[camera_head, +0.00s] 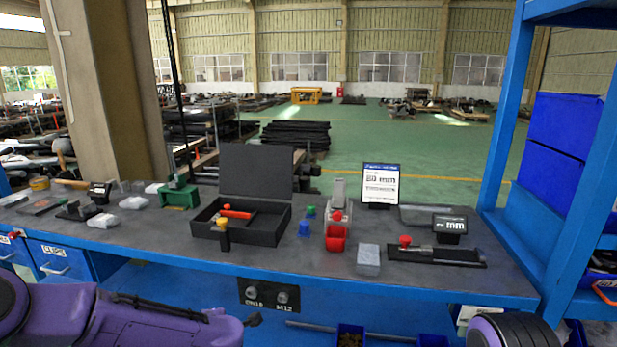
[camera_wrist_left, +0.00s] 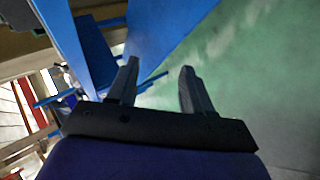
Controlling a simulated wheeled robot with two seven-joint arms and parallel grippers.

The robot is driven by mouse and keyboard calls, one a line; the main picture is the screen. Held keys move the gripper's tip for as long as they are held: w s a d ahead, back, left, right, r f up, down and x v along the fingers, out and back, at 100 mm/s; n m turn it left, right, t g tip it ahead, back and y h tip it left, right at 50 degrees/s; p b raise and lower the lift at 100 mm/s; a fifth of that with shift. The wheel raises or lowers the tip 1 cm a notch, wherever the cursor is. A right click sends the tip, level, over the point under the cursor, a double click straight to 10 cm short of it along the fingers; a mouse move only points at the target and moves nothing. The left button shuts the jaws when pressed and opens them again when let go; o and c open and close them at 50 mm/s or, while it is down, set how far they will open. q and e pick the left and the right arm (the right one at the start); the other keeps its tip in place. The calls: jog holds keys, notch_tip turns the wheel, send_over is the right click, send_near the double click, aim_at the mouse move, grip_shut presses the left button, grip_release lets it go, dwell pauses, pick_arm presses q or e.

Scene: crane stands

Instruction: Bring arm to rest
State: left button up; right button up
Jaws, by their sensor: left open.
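My left arm (camera_head: 150,325) is purple and lies low along the bottom left of the head view, in front of the bench and below its top. In the left wrist view my left gripper (camera_wrist_left: 159,68) has its two dark fingers apart, with nothing between them. Green floor and blue frame parts show beyond the fingers. A purple and black part of my right arm (camera_head: 510,335) shows at the bottom right edge of the head view. My right gripper is out of view.
The grey workbench (camera_head: 330,272) has a blue front edge. On it are an open black case (camera_head: 255,171), a red-and-grey device (camera_head: 336,238), a sign (camera_head: 381,184) and a grey block (camera_head: 368,260). A blue shelf frame (camera_head: 508,100) stands at right.

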pick_arm(q)
jog(key=s+f+m+g+h, duration=0.25)
jog(key=s+f+m, duration=0.75)
jog(key=s+f, duration=0.75)
jog(key=s+a+f+m+g, duration=0.1)
jog(key=s+a+m, duration=0.1)
jog(key=s, duration=0.8)
jog(key=s+a+f+m+g, duration=0.2)
jog(key=s+a+m, duration=0.1)
jog(key=s, duration=0.8)
jog(key=shift+a+f, duration=0.3)
jog(key=shift+a, duration=0.45)
